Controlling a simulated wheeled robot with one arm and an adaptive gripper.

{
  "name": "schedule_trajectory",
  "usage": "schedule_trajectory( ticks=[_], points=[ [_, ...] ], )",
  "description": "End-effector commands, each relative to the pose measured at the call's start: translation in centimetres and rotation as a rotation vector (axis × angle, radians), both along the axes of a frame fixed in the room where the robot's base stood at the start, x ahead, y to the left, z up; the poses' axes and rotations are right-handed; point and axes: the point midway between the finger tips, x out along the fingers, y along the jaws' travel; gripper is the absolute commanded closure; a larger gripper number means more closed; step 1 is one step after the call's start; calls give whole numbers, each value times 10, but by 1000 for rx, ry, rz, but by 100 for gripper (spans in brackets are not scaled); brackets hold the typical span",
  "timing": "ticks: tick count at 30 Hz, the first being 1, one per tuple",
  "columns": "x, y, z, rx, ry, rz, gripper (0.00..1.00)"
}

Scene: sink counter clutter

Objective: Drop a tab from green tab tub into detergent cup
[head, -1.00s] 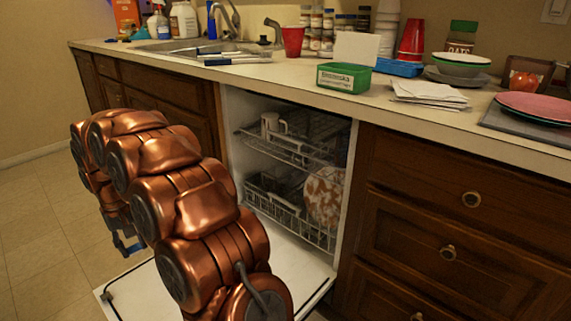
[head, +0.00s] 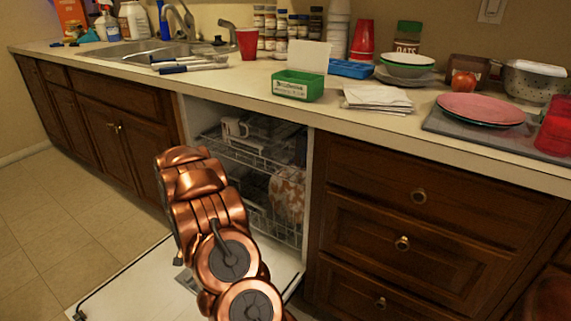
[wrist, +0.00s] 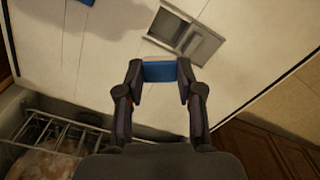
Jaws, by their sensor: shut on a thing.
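In the wrist view my gripper (wrist: 160,72) is shut on a blue tab (wrist: 160,72), held between its fingertips. The detergent cup (wrist: 168,27) is a grey rectangular recess in the inner face of the lowered dishwasher door, with a lighter panel beside it. The tab shows just below and left of the cup in that picture; its height above the door is hard to tell. The green tab tub (head: 298,91), with a white label, stands on the counter's front edge above the dishwasher. In the head view my arm hides most of the gripper.
The dishwasher door (head: 120,290) lies open and flat. The racks (head: 262,165) hold a mug and a patterned plate. The counter carries a red cup (head: 247,44), papers (head: 377,98), bowls and plates. Drawers (head: 420,215) stand right of the dishwasher.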

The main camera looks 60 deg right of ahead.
Motion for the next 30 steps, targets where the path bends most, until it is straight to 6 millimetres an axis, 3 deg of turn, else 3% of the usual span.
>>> schedule_trajectory(
  ticks=[8,21,30],
  points=[
    [-2,-2,-13,0,1,-11,81],
    [-2,-2,-56,0,0,-9,81],
    [-1,-2,-62,-1,0,-9,81]
  ],
)
